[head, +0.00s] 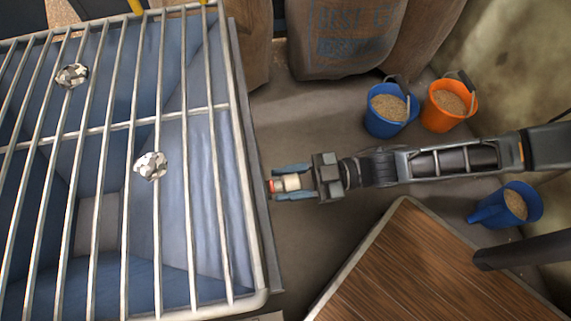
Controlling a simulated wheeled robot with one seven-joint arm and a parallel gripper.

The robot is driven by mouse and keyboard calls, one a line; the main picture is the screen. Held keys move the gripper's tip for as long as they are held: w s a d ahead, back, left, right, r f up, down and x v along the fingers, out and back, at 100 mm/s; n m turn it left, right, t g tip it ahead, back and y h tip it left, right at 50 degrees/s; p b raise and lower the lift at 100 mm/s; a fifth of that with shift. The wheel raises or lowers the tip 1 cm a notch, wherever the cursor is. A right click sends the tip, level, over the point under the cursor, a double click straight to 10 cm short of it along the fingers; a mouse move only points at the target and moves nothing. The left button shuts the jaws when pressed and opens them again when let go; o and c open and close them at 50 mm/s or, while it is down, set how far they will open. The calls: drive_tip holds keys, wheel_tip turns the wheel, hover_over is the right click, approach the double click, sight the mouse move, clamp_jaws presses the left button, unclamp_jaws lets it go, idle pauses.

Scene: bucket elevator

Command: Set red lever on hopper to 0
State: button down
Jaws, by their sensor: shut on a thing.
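The blue hopper (203,215) fills the left of the head view, under a metal bar grate. My gripper (285,182) is just outside the hopper's right edge, with its two blue fingers on either side of a small cylinder. The cylinder has a red end (271,186) towards the hopper and a cream part between the fingers. It appears to be the red lever, and my gripper is shut on it. The rest of the lever and any scale or 0 mark are not visible.
A wooden-topped surface (420,270) stands at the lower right. Blue (384,124) and orange (437,119) buckets of grain stand beyond my arm, another blue bucket (532,200) at right. Large sacks (345,35) stand at the back.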

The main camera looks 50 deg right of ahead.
drive_tip(key=s+a+f+n, duration=0.3)
drive_tip(key=s+n, duration=0.1)
drive_tip(key=shift+s+a+n, duration=0.15)
drive_tip(key=shift+s+n, duration=0.15)
drive_tip(key=shift+s+f, duration=0.1)
drive_tip(key=shift+f, duration=0.05)
idle(0.3)
drive_tip(key=c, duration=0.6)
unclamp_jaws()
